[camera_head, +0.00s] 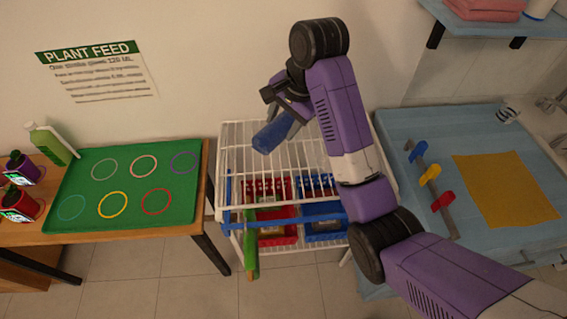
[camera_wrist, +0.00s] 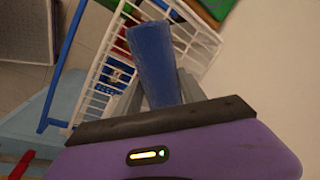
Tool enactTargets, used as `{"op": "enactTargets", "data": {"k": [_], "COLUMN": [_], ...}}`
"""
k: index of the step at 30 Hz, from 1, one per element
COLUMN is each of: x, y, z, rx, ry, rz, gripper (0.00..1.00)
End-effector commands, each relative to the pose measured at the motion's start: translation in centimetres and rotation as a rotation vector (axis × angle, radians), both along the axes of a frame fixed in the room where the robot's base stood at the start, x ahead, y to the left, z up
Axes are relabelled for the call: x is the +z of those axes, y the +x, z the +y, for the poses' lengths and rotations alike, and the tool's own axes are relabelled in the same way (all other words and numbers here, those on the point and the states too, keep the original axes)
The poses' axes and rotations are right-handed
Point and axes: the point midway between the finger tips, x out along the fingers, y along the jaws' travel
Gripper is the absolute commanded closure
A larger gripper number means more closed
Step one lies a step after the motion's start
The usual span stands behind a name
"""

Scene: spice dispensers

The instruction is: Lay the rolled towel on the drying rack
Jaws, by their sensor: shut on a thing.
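The rolled towel (camera_head: 271,135) is a blue roll held in my gripper (camera_head: 289,122), which is shut on it. In the head view the towel is over the back part of the white wire drying rack (camera_head: 234,152), seemingly above its top shelf; the exact gap cannot be told. In the wrist view the towel (camera_wrist: 155,62) sticks out from between the grey fingers (camera_wrist: 158,92), and the rack (camera_wrist: 108,62) shows behind it. My gripper hides part of the towel's near end.
Red (camera_head: 278,232) and blue (camera_head: 322,226) baskets sit on the rack's lower level. A green long-handled thing (camera_head: 250,250) hangs at its front left. A green tray (camera_head: 128,217) with coloured rings lies left. A blue counter (camera_head: 405,125) with hooks (camera_head: 430,174) and a yellow cloth (camera_head: 505,190) stands right.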

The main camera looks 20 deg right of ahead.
Motion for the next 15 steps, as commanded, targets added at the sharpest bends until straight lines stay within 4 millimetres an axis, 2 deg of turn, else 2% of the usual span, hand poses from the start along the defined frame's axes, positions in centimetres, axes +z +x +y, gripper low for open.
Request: {"op": "enactTargets", "data": {"k": [1,4,12,15], "x": [-2.0,-3.4,-9.3,-10.7], "y": [0.0,-0.1,-0.1,-0.1], "z": [0.0,-0.1,-0.1,-0.1], "rx": [-0.001,-0.002,-0.002,-0.002], "ry": [0.0,0.001,0.001,0.0], "rz": [0.0,0.006,0.005,0.002], "gripper": [0.97,0.97,0.97,0.97]}}
